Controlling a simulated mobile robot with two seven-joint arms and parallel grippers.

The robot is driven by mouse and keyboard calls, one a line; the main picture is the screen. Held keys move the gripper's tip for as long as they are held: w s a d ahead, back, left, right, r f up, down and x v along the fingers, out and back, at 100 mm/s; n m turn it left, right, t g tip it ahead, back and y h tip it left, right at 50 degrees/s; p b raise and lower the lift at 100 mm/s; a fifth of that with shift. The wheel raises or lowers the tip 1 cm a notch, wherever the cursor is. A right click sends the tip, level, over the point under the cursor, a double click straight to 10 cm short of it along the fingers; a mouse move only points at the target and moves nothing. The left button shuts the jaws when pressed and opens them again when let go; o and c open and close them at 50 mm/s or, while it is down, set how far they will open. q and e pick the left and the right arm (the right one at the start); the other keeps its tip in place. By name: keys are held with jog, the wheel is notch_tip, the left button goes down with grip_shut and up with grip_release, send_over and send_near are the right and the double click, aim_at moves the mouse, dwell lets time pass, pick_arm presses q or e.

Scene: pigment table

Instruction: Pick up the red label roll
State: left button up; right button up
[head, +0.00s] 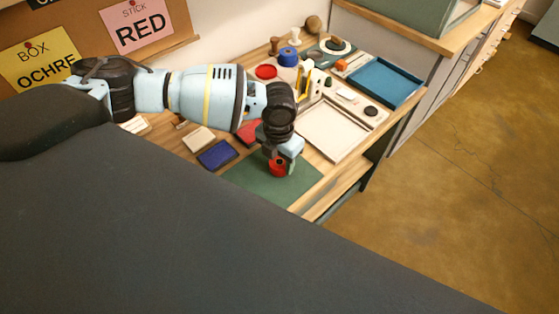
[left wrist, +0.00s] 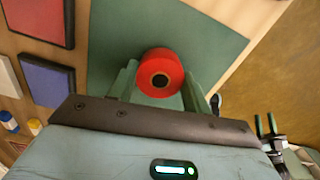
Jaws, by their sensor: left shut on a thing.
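The red label roll (head: 277,169) is at the left gripper over the green mat (head: 252,180) near the table's front edge. In the left wrist view the roll (left wrist: 160,73) shows its round face and dark core hole between the two green fingers. My left gripper (head: 284,158) is shut on the roll. I cannot tell whether the roll still touches the mat (left wrist: 108,38).
A blue pad (head: 217,155), a cream pad (head: 199,139) and a partly hidden red pad (head: 249,132) lie left of the mat. A white tray (head: 333,155) and a blue tray (head: 410,88) stand to the right. Several small items crowd the back.

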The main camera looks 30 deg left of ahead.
aim_at(280, 163)
pick_arm(q)
jog(key=shift+r, duration=0.5)
notch_tip(280, 163, up, 2)
jog(key=shift+s+d+r, duration=0.1)
jog(key=shift+s+d, duration=0.05)
jog(key=s+d+r, duration=0.1)
jog(key=s+d, duration=1)
jog(key=shift+r, duration=0.15)
